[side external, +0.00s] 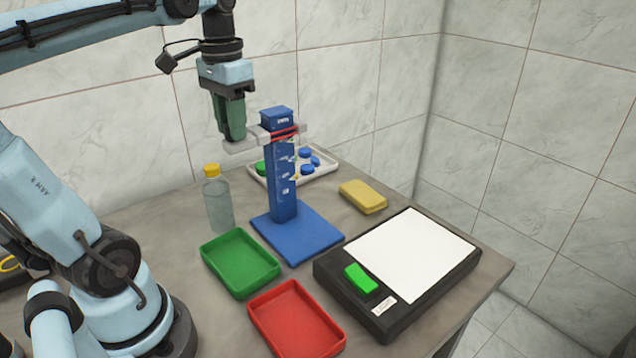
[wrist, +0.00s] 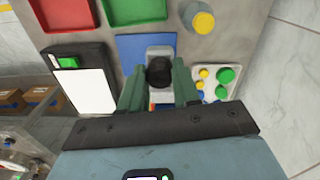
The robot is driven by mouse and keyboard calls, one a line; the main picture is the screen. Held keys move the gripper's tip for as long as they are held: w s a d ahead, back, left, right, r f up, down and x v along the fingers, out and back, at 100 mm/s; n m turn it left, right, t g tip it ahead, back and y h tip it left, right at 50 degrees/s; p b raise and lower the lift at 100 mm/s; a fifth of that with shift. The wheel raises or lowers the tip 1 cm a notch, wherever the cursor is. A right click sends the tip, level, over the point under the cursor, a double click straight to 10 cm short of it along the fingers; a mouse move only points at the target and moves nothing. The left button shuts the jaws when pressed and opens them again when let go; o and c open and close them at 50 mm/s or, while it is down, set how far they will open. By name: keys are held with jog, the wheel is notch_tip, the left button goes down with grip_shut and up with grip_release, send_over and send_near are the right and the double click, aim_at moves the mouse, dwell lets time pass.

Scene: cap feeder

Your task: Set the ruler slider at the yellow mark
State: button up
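The blue ruler post (side external: 283,185) stands upright on a blue base plate (side external: 318,232); the plate also shows in the wrist view (wrist: 131,48). The pale grey slider (side external: 264,135) is around the post near its top, just below the blue cap, level with a red mark (side external: 286,131). White ticks run down the post; I cannot make out a yellow mark. My gripper (side external: 234,136) points down over the slider's arm, left of the post. In the wrist view its green fingers (wrist: 159,88) flank the slider's black knob (wrist: 160,70) and appear to touch both sides.
A green tray (side external: 240,290) and a red tray (side external: 262,318) lie in front. A clear bottle with a yellow cap (side external: 212,170) stands left of the post. A white tray (side external: 330,157) of caps is behind. A yellow block (side external: 362,196) and a black-framed white pad (side external: 415,255) are right.

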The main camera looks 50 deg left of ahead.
jog(key=shift+f, duration=5.45)
jog(key=shift+c, duration=0.4)
jog(key=o, duration=0.8)
jog(key=shift+o, duration=0.2)
jog(key=shift+r, duration=4)
